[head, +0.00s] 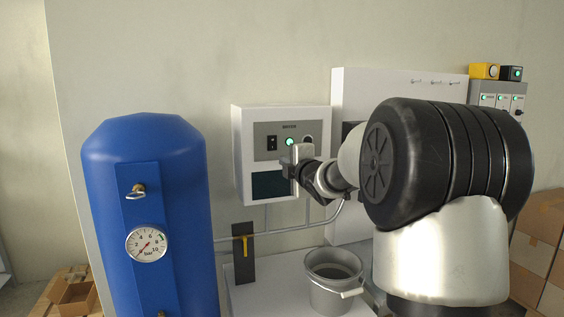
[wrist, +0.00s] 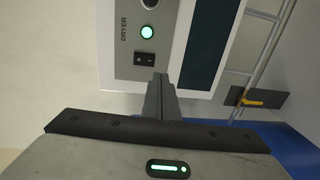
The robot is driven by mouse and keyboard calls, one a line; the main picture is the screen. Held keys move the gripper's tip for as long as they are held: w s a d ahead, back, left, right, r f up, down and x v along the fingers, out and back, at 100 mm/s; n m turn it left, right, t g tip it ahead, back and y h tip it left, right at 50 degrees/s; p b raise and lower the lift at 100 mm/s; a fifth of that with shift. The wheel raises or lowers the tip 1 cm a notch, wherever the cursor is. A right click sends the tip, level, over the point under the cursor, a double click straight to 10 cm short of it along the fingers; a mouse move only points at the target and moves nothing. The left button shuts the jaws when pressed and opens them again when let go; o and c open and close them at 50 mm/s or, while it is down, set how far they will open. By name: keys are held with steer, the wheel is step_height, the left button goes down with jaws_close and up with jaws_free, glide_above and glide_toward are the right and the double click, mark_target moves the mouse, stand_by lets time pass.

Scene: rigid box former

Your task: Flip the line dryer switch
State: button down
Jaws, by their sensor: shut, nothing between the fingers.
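The dryer unit (head: 239,160) is a white wall box with a grey panel and a dark window. Its dryer switch (head: 271,143) is a black rocker on the panel, left of a lit green lamp (head: 289,141). In the wrist view the switch (wrist: 145,58) shows its O and I marks beside the DRYER label, with the green lamp (wrist: 147,32) lit above it. My gripper (head: 290,170) is in front of the box, right of and below the switch. In the wrist view my gripper (wrist: 160,80) is shut and empty, its tips just below the switch. Contact cannot be judged.
A blue tank (head: 180,220) with a pressure gauge (head: 146,244) stands at the left. A grey bucket (head: 333,298) is below the box. A dark plate with a yellow lever (head: 243,262) is at the pipes. Cardboard boxes (head: 541,222) are at the right.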

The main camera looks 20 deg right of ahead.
steer(key=shift+s+d+f, duration=0.1)
steer(key=shift+s, duration=0.95)
steer(key=shift+s+f, duration=0.1)
steer(key=shift+s, duration=0.95)
